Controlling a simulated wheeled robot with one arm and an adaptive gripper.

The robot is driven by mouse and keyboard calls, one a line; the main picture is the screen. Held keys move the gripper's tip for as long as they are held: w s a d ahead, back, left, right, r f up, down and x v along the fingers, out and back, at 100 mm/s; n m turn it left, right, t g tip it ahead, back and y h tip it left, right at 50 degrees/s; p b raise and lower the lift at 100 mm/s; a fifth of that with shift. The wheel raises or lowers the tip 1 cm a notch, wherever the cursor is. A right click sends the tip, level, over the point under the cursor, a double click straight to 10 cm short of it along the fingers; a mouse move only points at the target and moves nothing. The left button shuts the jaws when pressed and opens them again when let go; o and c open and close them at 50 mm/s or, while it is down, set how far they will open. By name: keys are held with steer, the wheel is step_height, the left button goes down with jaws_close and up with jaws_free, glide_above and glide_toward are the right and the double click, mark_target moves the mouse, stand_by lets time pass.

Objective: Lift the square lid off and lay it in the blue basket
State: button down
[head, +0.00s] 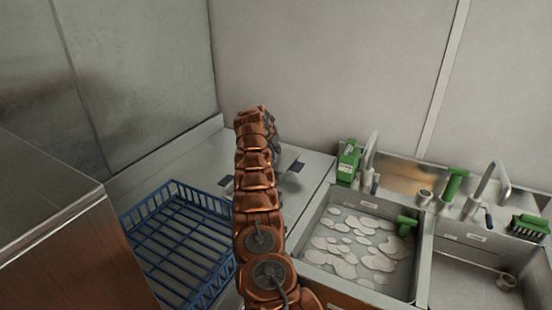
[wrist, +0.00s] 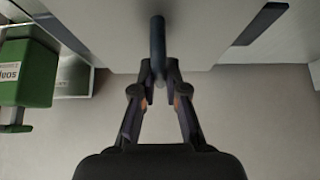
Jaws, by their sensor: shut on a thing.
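In the wrist view my gripper (wrist: 158,78) is shut on an upright dark round handle (wrist: 157,38), with a fingertip on each side. The handle stands against a pale flat panel, which looks like the square lid (wrist: 105,30). I cannot tell whether the lid rests on the counter or is raised. In the head view my arm hides the gripper's fingers and most of the lid area. The blue basket (head: 128,222) is a wire-grid basket left of my arm and looks empty.
A tall metal cabinet (head: 60,240) stands left of the basket.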

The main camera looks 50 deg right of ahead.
steer(key=shift+r, duration=0.1)
steer(key=shift+r+p, duration=1.6)
steer(key=shift+r, duration=0.55)
steer(key=shift+f+b, duration=0.1)
steer(key=shift+b, duration=0.25)
